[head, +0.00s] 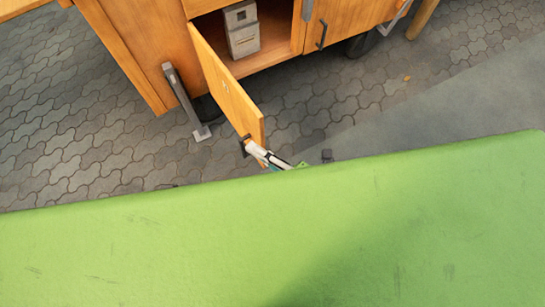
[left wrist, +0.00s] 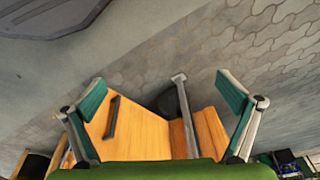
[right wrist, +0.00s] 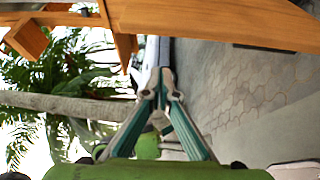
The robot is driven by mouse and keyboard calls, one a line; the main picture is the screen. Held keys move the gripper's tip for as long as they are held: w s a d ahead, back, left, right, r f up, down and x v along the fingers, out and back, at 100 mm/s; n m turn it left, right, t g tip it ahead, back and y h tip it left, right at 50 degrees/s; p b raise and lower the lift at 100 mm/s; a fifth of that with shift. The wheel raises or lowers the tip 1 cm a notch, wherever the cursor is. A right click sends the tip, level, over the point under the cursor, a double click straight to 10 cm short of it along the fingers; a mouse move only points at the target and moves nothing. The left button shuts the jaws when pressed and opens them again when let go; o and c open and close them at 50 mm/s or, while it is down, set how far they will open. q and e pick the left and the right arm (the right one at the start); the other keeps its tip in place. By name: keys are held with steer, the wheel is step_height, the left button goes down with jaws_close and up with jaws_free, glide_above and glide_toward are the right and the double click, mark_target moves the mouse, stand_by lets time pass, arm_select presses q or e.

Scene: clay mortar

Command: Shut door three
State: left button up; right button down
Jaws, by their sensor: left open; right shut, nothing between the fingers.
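A wooden cabinet door (head: 225,85) stands swung open toward me in the head view, with its hinged side at the cabinet's left part. I cannot read a number on it. A small dark handle (head: 244,143) shows at its free end. My right gripper (head: 254,151) is at that free end, close to the handle; contact cannot be told. In the right wrist view its fingers (right wrist: 162,80) are together and empty, below a wooden panel (right wrist: 230,22). My left gripper (left wrist: 161,80) is open and empty, with a wooden front and dark handle (left wrist: 112,115) beyond it.
A grey box (head: 242,30) stands inside the open compartment. A closed door with a dark handle (head: 321,35) is to the right. A grey support leg (head: 183,98) stands left of the open door. Paved floor (head: 90,130) lies clear. Plants (right wrist: 60,65) show in the right wrist view.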

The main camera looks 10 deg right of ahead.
mark_target(261, 136)
arm_select(q)
steer(key=shift+r, duration=0.8)
arm_select(e)
steer(key=shift+w+d, duration=0.3)
steer(key=shift+w, duration=0.3)
steer(key=shift+w+d, duration=0.25)
steer(key=shift+w, duration=0.4)
steer(key=shift+w+d, duration=0.3)
steer(key=shift+w, duration=0.3)
steer(key=shift+d, duration=0.1)
